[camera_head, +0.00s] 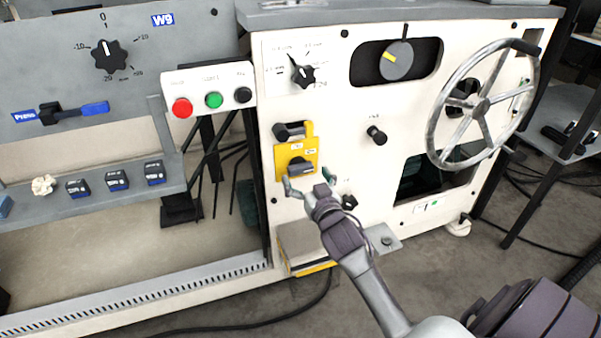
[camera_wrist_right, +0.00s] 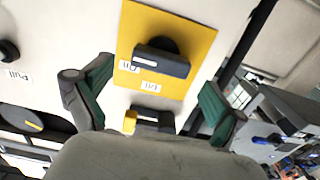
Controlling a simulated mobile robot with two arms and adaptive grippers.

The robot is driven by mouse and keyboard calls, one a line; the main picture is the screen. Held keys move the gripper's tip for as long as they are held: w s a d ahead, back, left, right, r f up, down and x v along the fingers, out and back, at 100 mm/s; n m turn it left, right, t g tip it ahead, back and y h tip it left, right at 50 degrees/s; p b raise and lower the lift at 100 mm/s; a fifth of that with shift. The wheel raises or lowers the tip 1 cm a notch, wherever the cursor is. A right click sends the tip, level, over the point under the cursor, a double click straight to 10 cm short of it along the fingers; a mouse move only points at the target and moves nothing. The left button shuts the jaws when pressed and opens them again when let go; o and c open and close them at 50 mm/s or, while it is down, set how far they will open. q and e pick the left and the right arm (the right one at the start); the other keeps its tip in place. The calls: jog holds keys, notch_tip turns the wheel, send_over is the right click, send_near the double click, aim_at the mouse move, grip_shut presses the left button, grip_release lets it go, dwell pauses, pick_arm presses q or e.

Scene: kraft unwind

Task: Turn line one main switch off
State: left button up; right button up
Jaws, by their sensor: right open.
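The main switch is a dark bar-shaped handle (camera_head: 301,169) on a yellow plate (camera_head: 283,159), on the white machine panel. In the right wrist view the handle (camera_wrist_right: 160,62) lies roughly across the yellow plate (camera_wrist_right: 188,30), with small white labels beside it. The label text is too small to read surely. My right gripper (camera_head: 309,181) is open in front of the lower part of the plate. In the right wrist view its two fingers (camera_wrist_right: 155,79) stand wide apart on either side of the plate, with nothing between them held. My left gripper is not in view.
A dark lever with a yellow end (camera_head: 293,130) sits just above the plate. A black knob (camera_head: 376,135) and a large handwheel (camera_head: 484,103) are to the right. A button box (camera_head: 212,100) juts out at upper left. A yellow-edged step (camera_head: 305,250) is below.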

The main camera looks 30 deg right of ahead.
aim_at(302, 171)
jog(key=x, duration=0.2)
jog(key=shift+w+d+f+b, duration=0.1)
jog(key=shift+w+b, duration=0.2)
jog(key=shift+w, duration=0.05)
jog(key=shift+w+d, duration=0.1)
jog(key=shift+w, duration=0.45)
